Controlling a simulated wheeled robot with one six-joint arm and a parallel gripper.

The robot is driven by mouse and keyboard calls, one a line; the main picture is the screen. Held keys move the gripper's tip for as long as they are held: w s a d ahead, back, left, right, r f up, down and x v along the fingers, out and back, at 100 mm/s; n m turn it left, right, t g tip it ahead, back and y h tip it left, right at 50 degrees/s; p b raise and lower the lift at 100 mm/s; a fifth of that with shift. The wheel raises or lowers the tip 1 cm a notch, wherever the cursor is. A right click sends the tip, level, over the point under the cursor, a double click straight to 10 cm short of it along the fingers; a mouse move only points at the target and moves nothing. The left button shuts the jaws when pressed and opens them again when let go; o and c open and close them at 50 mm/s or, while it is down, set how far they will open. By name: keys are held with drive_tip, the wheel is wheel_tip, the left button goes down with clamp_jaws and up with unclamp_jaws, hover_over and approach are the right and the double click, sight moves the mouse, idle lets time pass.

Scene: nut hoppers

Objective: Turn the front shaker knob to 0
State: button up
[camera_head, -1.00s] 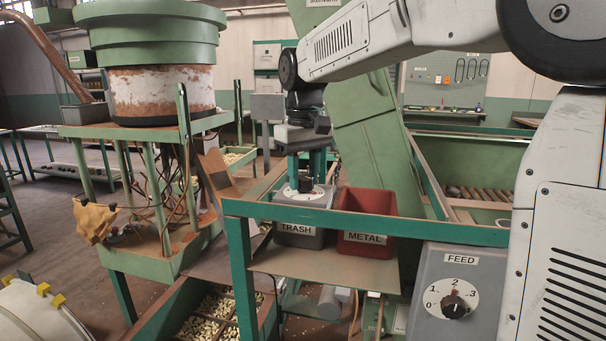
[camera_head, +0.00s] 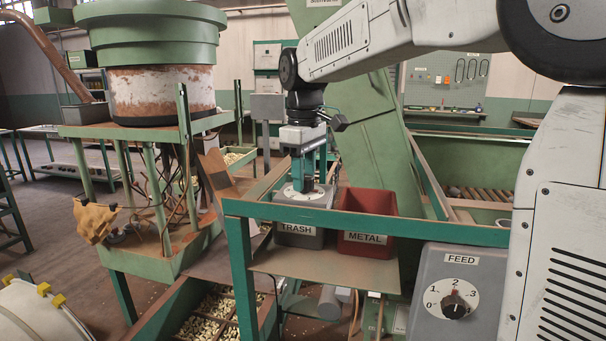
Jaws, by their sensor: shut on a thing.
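A white dial with a black knob (camera_head: 308,185) sits on top of a grey housing behind the TRASH bin. My gripper (camera_head: 308,178) points down over this dial, its teal fingers shut on the black knob. The fingers partly hide the knob, and I cannot read its setting or any label there. Another dial, marked FEED, is on a grey box at the lower right. Its black knob (camera_head: 455,306) stands free of my gripper, with numbers 0 to 3 around it.
A green bowl feeder (camera_head: 150,45) stands at the left. Nuts lie in a hopper (camera_head: 170,330) below.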

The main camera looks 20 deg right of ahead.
sight(305, 176)
drive_tip(key=shift+w+r, duration=0.1)
drive_tip(key=shift+r, duration=0.05)
drive_tip(key=o, duration=1)
wheel_tip(305, 176, up, 8)
drive_tip(key=shift+f, duration=0.2)
drive_tip(key=s+d+f+m, duration=0.1)
drive_tip(key=s+f+m, duration=0.1)
drive_tip(key=s+f, duration=0.4)
drive_tip(key=s+d+f+m+t, duration=0.1)
drive_tip(key=s+f+m, duration=0.2)
drive_tip(key=s, duration=1.1)
drive_tip(key=s+d+f+m, duration=0.1)
drive_tip(key=s+f+m, duration=0.2)
drive_tip(key=s+f, duration=0.5)
drive_tip(key=shift+s+f, duration=0.35)
drive_tip(key=shift+s, duration=0.65)
